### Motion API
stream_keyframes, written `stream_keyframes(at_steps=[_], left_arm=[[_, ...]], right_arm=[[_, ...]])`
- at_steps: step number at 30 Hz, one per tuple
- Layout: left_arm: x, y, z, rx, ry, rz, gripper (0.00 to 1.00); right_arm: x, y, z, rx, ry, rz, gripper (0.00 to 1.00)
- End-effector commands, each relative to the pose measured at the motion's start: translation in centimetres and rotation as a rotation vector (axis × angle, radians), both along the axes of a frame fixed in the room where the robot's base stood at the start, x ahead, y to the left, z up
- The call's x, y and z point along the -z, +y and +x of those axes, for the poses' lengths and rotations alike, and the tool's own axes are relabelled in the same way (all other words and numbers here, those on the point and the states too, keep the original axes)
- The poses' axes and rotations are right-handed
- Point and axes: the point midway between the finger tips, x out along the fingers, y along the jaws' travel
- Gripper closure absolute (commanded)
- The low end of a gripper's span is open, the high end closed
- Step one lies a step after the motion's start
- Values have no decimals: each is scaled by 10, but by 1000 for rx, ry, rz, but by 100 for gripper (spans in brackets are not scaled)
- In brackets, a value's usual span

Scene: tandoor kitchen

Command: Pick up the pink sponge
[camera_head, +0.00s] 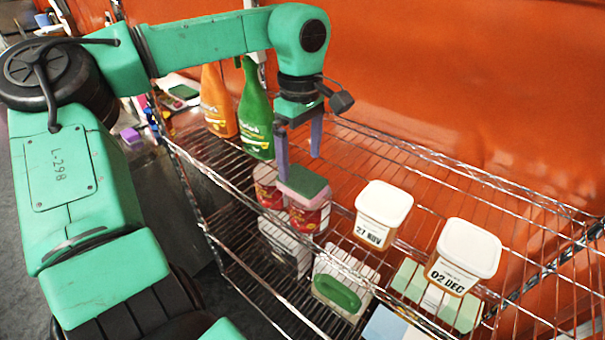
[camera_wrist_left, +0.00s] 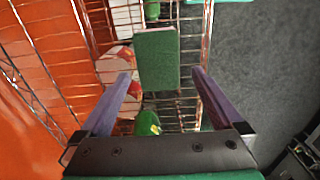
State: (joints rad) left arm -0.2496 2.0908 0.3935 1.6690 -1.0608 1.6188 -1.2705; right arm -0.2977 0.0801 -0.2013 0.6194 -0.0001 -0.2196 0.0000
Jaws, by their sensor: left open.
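The pink sponge (camera_head: 313,200) has a green top face and lies flat on the wire rack's upper shelf, in front of the bottles. In the left wrist view its green face (camera_wrist_left: 158,58) shows as a rectangle just ahead of and between the fingertips. My left gripper (camera_head: 299,157) points down, open and empty, just above the sponge, its fingers toward either side of it. I cannot tell whether a fingertip touches it. My right gripper is not in view.
On the wire rack (camera_head: 420,175), an orange bottle (camera_head: 216,103) and a green bottle (camera_head: 255,117) stand close behind the gripper. White-lidded tubs (camera_head: 383,212) (camera_head: 466,255) stand to the right. Red cans (camera_head: 268,187) show beside and below the sponge. An orange wall backs the rack.

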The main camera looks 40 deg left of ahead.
Motion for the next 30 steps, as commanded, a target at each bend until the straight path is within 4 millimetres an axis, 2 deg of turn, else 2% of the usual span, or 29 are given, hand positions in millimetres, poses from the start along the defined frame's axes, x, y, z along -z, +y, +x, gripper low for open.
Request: stream_keyframes(at_steps=[3, 6, 13, 14, 15, 19, 20, 30], left_arm=[[21, -2, 0, 0, 5, -3, 0], [38, -1, 1, 0, 3, -3, 0], [45, -1, 1, 0, -2, -1, 0], [45, -1, 1, 0, -2, -1, 4], [45, -1, 1, 0, -2, -1, 19], [45, -1, 1, 0, -1, -1, 69], [45, -1, 1, 0, -1, -1, 71], [40, -1, 2, -1, -2, -1, 72]], right_arm=[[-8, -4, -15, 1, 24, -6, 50], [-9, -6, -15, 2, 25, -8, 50], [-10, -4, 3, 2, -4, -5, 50], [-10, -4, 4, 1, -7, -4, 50], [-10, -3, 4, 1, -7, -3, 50], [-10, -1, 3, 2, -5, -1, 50], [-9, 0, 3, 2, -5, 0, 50], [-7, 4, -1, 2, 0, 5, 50]])
